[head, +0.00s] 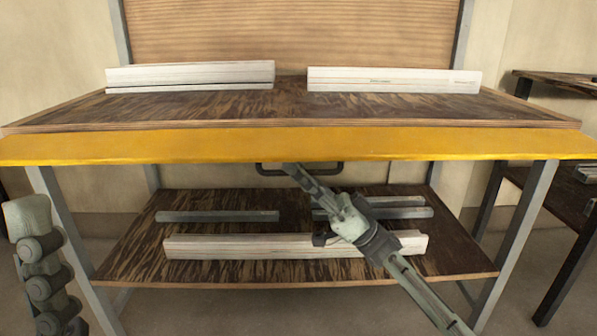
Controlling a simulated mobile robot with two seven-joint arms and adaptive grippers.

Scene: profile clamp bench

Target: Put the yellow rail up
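The yellow rail (230,147) is a long flat bar across the whole width of the head view, level, along the front edge of the bench top. Both its ends reach the picture's sides. I cannot tell whether it touches the bench or is held in front of it. My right gripper (299,177) comes in from the lower right, below the rail's middle, its tip close to the rail's lower edge. Whether it touches the rail or is open or shut does not show. Part of my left arm stands at the far left; its gripper is not visible.
Two pale profile stacks (190,76) (394,80) lie at the back of the bench top (292,108). The lower shelf (300,270) bears grey bars (218,216) and a pale stack (240,246). Another dark bench (545,200) stands at right.

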